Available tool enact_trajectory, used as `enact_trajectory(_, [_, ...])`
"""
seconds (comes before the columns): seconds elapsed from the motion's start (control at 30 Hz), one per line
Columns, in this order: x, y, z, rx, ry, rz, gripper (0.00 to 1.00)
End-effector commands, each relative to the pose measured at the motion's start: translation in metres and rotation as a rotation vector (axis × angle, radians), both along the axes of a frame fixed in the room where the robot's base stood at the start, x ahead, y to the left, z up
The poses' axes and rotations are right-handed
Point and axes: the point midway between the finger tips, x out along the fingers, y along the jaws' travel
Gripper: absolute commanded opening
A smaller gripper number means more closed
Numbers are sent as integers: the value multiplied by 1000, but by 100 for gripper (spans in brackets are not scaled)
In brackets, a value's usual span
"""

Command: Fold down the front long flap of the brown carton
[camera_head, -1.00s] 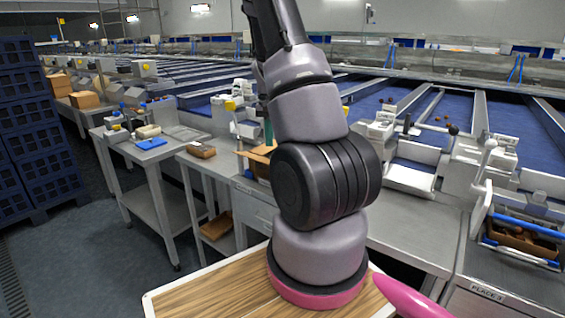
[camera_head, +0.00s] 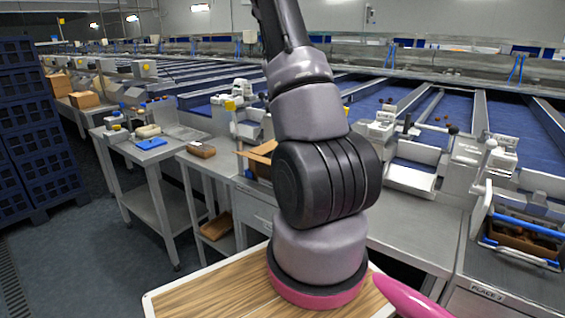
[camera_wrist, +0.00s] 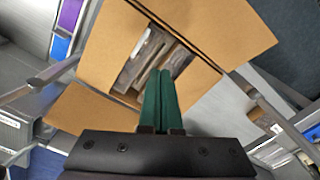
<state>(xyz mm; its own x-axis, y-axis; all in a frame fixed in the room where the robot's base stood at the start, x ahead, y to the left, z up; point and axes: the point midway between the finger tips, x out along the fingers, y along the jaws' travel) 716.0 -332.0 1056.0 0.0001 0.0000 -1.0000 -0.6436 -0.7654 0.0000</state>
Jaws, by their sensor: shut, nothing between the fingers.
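The brown carton shows in the wrist view with its flaps spread, and a broad brown flap (camera_wrist: 222,35) lies at upper right. Another flap (camera_wrist: 92,110) sticks out at lower left. The middle is partly open, showing grey-brown contents (camera_wrist: 134,70) and a small white item. My gripper (camera_wrist: 160,74) has two green fingers, shut together and empty, with their tips over the opening near the carton's near side. I cannot tell whether they touch cardboard. In the head view a piece of the carton (camera_head: 263,148) shows behind my arm, which hides the rest and the gripper.
The carton stands on a grey metal bench (camera_head: 222,166). A small brown box (camera_head: 201,150) lies on the bench to its left. A side table (camera_head: 160,150) with a blue item stands further left. Grey rails surround the carton in the wrist view. Blue crates (camera_head: 35,130) are stacked at far left.

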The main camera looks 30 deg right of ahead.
Motion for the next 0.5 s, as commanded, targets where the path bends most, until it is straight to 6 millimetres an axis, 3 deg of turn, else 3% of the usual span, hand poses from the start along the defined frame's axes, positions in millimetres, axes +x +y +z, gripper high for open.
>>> enact_trajectory(0.5, [0,0,-11,1,2,0,0])
